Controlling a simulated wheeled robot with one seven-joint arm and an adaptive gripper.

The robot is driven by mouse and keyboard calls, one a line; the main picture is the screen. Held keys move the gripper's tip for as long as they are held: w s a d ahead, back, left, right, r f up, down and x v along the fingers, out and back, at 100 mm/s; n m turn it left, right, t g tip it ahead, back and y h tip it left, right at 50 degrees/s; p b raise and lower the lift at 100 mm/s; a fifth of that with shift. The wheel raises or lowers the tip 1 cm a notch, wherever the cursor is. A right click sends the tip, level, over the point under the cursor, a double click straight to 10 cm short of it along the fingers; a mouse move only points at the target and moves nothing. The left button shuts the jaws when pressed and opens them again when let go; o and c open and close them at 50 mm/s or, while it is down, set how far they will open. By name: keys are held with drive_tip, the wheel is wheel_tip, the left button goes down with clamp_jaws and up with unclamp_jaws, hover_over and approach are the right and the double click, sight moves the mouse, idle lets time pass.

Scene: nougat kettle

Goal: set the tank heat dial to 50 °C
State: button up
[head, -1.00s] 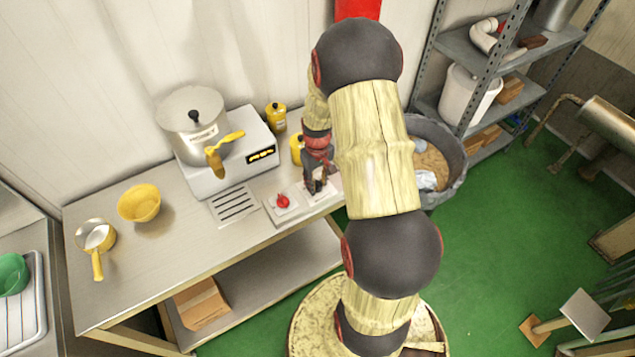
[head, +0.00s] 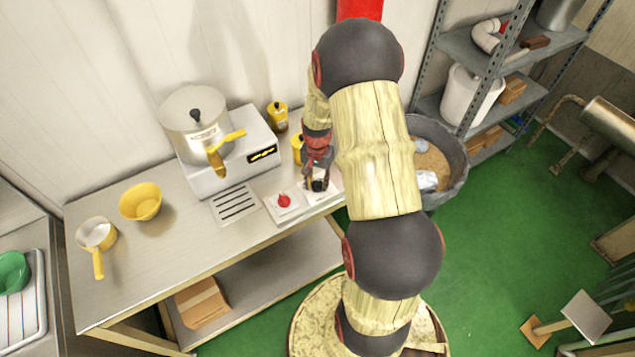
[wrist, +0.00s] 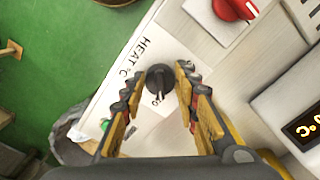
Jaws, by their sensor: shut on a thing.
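The heat dial is a dark round knob (wrist: 160,77) on a white plate (wrist: 152,118) marked "HEAT °C" in the wrist view. A number that looks like 20 shows beside it; the rest of the scale is hidden, so the setting cannot be read. My gripper (wrist: 159,80) has one finger on each side of the knob and is shut on it. In the head view my gripper (head: 318,174) points down at the dial (head: 319,185) near the bench's front right. The steel tank marked "HONEY" (head: 192,122) stands on a base with a lit display (head: 262,155).
A red knob (head: 284,201) sits on the neighbouring plate, left of the dial. A slotted grate (head: 234,204), a yellow bowl (head: 140,203) and a yellow-handled pan (head: 97,236) lie further left. Yellow bottles (head: 278,115) stand behind. A grey bin (head: 455,170) is at right.

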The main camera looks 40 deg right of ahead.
sight(317, 183)
drive_tip(key=shift+w+m, duration=0.1)
drive_tip(key=shift+m, duration=0.9)
drive_tip(key=o, duration=1)
drive_tip(key=shift+o, duration=0.6)
drive_tip(key=shift+r, duration=0.15)
wheel_tip(317, 183, up, 12)
